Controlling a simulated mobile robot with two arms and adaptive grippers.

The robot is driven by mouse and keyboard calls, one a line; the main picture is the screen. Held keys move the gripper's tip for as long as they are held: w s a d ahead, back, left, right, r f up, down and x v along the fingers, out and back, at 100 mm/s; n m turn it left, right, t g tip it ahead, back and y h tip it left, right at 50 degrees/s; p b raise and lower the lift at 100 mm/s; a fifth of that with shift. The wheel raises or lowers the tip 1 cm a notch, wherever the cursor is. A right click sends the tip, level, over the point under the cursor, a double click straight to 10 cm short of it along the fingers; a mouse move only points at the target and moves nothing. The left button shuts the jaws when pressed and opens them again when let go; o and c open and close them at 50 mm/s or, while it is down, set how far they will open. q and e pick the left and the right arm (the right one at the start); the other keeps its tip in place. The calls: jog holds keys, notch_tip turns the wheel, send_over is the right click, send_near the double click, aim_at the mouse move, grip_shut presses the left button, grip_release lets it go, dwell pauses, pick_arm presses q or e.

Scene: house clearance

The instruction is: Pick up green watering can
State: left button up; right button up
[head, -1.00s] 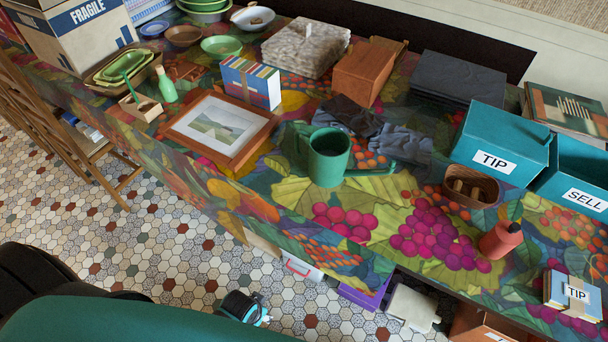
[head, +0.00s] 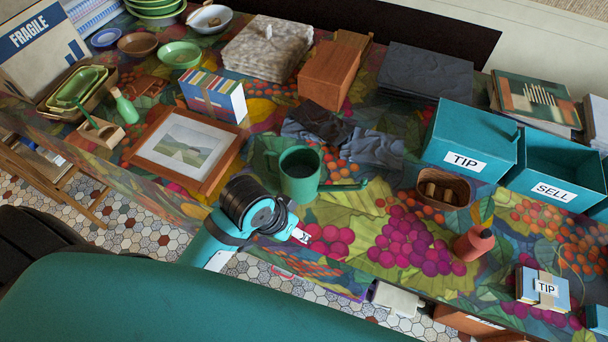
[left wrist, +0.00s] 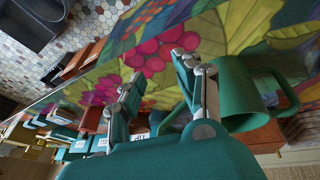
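The green watering can (head: 299,178) stands upright near the front edge of the patterned table, its spout pointing right and its handle on the left. My left gripper (head: 300,236) is in front of and below the can in the head view, partly hidden by its own black wrist. In the left wrist view the two fingers of the left gripper (left wrist: 158,75) are spread apart with nothing between them. The watering can (left wrist: 245,95) is just right of the right-hand finger there; contact cannot be told. My right gripper is not in view.
A framed picture (head: 188,148) lies left of the can. Dark folded cloth (head: 365,147) lies behind it. A TIP box (head: 468,145), a SELL box (head: 555,170), a small basket (head: 443,188) and a red bottle (head: 474,243) are on the right. Printed table surface lies right of the can.

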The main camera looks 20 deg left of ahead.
pick_arm(q)
jog(key=w+d+r, duration=0.2)
jog(key=w+d, duration=0.1)
jog(key=w, duration=0.2)
notch_tip(320, 180, up, 12)
jog(key=g+y, duration=0.3)
send_over(317, 175)
jog(key=a, duration=0.1)
jog(key=shift+w+d+f+p, duration=0.1)
jog(key=shift+f+p, duration=0.25)
jog(key=shift+f, duration=2.5)
jog(key=shift+w+d+f+p, duration=0.15)
jog(key=shift+f+p, duration=0.25)
jog(key=shift+f, duration=2.45)
jog(key=shift+w+d+f+p, duration=0.1)
jog(key=shift+f+p, duration=0.25)
jog(key=shift+f, duration=2.5)
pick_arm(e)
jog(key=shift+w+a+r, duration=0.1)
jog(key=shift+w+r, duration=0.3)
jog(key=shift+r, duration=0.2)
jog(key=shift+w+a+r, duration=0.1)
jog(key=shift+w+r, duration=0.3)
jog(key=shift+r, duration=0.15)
pick_arm(q)
jog(key=shift+c, duration=0.4)
grip_shut()
